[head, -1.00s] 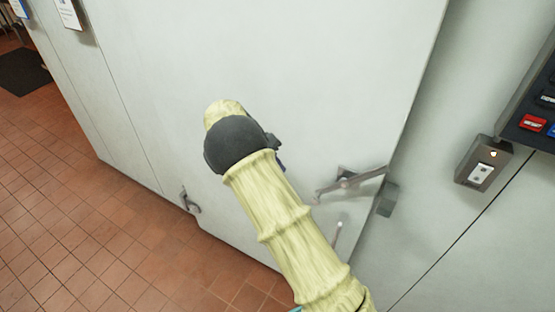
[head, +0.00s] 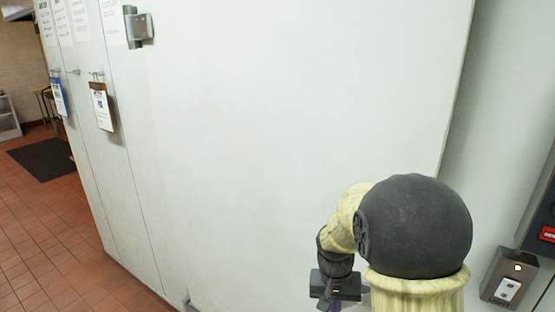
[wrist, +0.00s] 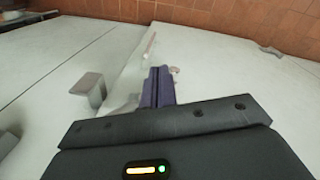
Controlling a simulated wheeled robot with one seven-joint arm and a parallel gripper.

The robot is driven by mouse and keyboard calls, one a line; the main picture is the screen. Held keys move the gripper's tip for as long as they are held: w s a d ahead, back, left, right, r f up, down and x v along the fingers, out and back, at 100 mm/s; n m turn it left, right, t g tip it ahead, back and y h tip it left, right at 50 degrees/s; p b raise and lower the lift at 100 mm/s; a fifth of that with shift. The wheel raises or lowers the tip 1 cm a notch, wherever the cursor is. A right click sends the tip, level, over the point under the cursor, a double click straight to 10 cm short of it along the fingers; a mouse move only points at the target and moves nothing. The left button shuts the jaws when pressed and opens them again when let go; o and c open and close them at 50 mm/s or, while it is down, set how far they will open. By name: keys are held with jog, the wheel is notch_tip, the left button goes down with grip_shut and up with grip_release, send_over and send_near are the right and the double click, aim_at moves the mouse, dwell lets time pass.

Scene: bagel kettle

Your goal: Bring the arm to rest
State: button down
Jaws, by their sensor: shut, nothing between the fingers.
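My gripper (wrist: 158,86) shows in the wrist view with its two purple fingers together and nothing between them. In the head view my arm is folded at the lower right, with the gripper hanging below the wrist, its fingers mostly cut off by the bottom edge. The gripper is in front of a large pale door (head: 290,120), apart from it as far as I can tell. In the wrist view a grey latch block (wrist: 90,91) is on the pale surface left of the fingers.
A wall switch box (head: 508,277) is right of my arm. Clipboards (head: 103,107) and a metal hinge (head: 139,27) are on the wall at the left. A dark mat (head: 41,159) lies on the red tile floor (head: 60,220), which is open at the left.

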jog(key=s+d+n+t, duration=0.1)
jog(key=s, duration=0.4)
jog(key=s+r+n+t+y, duration=0.1)
jog(key=s, duration=0.4)
jog(key=shift+s+d+r+t, duration=0.25)
jog(key=shift+s+d+t, duration=0.05)
jog(key=shift+s+d, duration=0.1)
dwell(0.3)
jog(key=c, duration=2.2)
grip_release()
